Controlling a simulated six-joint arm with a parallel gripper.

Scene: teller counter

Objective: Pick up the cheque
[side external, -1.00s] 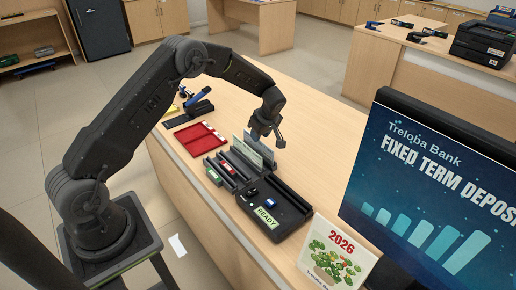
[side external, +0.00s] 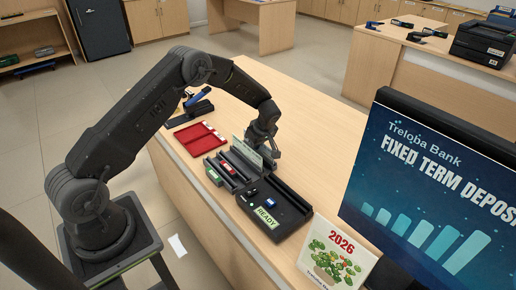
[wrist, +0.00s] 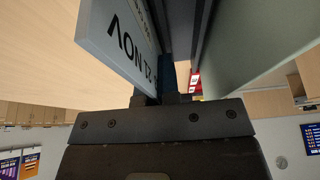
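Pale upright slips (side external: 246,154) stand in a dark slotted rack on the counter in the side view; which one is the cheque cannot be told there. In the wrist view a pale panel printed "21 NOV" (wrist: 112,35) is at the upper left and a plain pale green panel (wrist: 250,48) at the upper right. My gripper (side external: 272,152) points down at the slips, its fingers at their upper right. In the wrist view my gripper (wrist: 165,98) reaches between the two panels. Whether its fingers are closed on a slip is hidden.
A red tray (side external: 200,139) lies left of the rack. A black tray (side external: 275,208) with a READY label (side external: 266,218) is in front. A 2026 calendar (side external: 338,252) and a bank screen (side external: 430,190) stand at the right. The counter behind the gripper is clear.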

